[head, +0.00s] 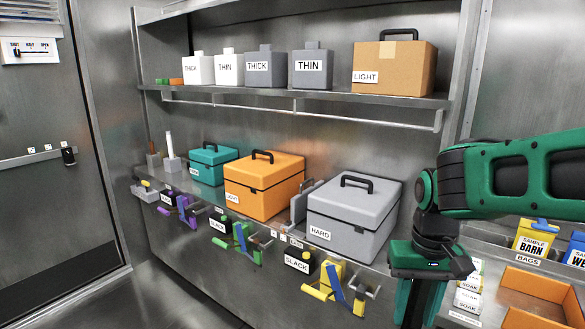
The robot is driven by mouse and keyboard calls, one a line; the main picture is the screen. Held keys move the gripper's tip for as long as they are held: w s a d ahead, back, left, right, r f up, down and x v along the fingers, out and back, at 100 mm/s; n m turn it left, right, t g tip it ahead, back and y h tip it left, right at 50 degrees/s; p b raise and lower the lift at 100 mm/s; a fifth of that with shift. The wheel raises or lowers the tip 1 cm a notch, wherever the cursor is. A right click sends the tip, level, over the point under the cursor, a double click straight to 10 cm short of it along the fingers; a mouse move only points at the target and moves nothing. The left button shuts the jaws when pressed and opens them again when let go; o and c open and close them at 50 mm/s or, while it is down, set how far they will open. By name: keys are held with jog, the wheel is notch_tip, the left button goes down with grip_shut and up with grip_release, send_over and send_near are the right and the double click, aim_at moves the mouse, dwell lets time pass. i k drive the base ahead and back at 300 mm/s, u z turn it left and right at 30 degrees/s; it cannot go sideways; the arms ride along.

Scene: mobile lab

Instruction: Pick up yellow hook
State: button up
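A yellow hook (329,277) hangs at the front edge of the lower shelf, below the grey toolbox marked HARD. It has yellow bars sticking out and a blue strip (336,284) lying across it. A black block with a yellow part, marked SLACK, is just left of it. My gripper (424,285) points down to the right of the hook, apart from it. The gripper's lower end runs to the bottom of the head view, and its fingertips are not clearly seen. I see nothing held.
Grey (352,212), orange (263,187) and teal (212,166) toolboxes stand on the lower shelf. Purple (184,206) and green (240,236) hooks hang further left. A rail (300,108) runs under the upper shelf. An orange tray (540,286) and sample bags are at right.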

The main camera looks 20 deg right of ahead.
aim_at(360, 302)
jog(key=u, duration=0.6)
jog(key=k, duration=1.65)
jog(key=z, duration=0.85)
jog(key=i, duration=1)
jog(key=u, duration=0.05)
